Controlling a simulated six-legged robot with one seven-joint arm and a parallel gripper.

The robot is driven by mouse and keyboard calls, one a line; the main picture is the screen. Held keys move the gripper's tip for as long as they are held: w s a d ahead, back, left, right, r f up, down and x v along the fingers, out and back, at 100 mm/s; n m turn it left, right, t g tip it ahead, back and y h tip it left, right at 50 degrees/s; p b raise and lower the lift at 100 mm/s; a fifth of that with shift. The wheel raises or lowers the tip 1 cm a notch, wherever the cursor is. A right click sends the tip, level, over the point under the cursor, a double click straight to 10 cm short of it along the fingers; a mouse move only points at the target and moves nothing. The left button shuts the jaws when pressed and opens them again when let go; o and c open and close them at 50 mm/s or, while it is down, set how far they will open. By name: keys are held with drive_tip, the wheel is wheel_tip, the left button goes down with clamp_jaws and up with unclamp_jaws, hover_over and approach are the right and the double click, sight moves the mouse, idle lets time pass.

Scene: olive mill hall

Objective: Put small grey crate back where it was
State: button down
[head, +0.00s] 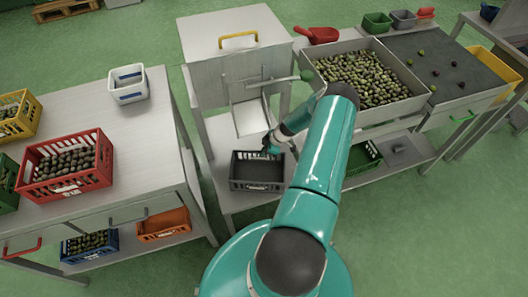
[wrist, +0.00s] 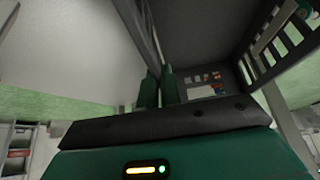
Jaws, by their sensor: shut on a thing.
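The small grey crate (head: 257,171), dark and slotted, is in front of the metal chute (head: 250,118) at the low bench between the two tables. It looks upright and empty. My gripper (head: 272,148) is at its far right rim, shut on the crate's wall. In the wrist view the green fingers of my gripper (wrist: 158,88) close on the dark wall of the crate (wrist: 205,30), whose slotted side shows at right. I cannot tell whether the crate rests on the bench or hangs just above it.
The left table (head: 130,150) holds a red crate of olives (head: 65,168) and a white bin (head: 128,84). An olive tray (head: 368,80) stands at right, with small green (head: 377,22) and grey (head: 403,18) bins behind. Bare bench (head: 225,203) shows around the crate.

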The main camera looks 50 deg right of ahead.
drive_tip(key=shift+f, duration=0.15)
drive_tip(key=c, duration=1.6)
unclamp_jaws()
drive_tip(key=v, duration=1.2)
drive_tip(key=shift+r, duration=0.2)
